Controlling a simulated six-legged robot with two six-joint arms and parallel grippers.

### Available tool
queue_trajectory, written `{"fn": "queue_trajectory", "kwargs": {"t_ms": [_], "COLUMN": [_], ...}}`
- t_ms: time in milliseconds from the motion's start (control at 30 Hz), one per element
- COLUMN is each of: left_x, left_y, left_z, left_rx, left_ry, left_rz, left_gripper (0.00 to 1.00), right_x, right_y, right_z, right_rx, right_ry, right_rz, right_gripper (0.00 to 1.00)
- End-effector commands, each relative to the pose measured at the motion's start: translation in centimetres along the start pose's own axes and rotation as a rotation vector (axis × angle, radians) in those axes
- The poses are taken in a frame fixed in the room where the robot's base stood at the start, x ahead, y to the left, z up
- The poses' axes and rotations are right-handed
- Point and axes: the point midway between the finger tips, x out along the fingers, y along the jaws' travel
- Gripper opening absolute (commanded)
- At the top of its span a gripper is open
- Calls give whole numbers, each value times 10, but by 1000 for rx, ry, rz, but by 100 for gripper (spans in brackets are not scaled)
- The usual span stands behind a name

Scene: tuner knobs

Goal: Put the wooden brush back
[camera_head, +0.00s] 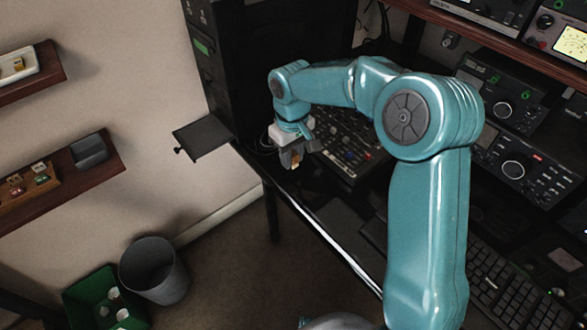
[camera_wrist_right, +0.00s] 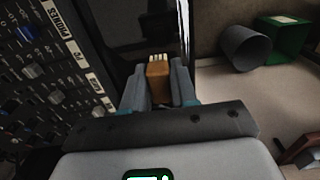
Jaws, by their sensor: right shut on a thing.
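The wooden brush (camera_wrist_right: 157,80) shows in the right wrist view as a small orange-brown block with pale bristle tufts at its far end. My right gripper (camera_wrist_right: 158,88) is shut on it, with one dark finger on each side. In the head view my right gripper (camera_head: 293,157) is at the front edge of the desk, beside the mixer panel, and a small bit of the brush (camera_head: 295,164) shows at its fingertips. The rest of the brush is hidden by the fingers. My left gripper is not in view.
The mixer panel (camera_head: 345,140) lies right of the gripper. A small dark shelf (camera_head: 204,134) juts out to the left. Wall shelves (camera_head: 75,180) hold small items at far left. A grey bin (camera_head: 154,270) and a green crate (camera_head: 80,292) stand on the floor.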

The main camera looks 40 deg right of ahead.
Motion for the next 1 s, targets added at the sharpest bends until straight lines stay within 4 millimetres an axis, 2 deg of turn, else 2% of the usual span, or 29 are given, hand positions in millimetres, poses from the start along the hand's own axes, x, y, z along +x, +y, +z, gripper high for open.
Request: {"fn": "queue_trajectory", "kwargs": {"t_ms": [100,233,667,700,767,1000], "left_x": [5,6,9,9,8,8], "left_y": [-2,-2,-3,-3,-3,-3], "left_z": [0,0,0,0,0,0], "left_rx": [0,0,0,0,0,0], "left_ry": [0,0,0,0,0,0], "left_rz": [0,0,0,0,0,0], "left_gripper": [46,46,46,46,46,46], "right_x": [27,45,53,53,52,52], "right_y": [1,2,3,3,3,3], "right_z": [2,3,3,3,3,3], "right_rx": [0,1,2,2,2,1], "right_ry": [-5,-3,-1,-1,-1,-1], "right_rz": [-1,0,0,0,0,0], "right_gripper": [0,0,0,34,53,53]}}
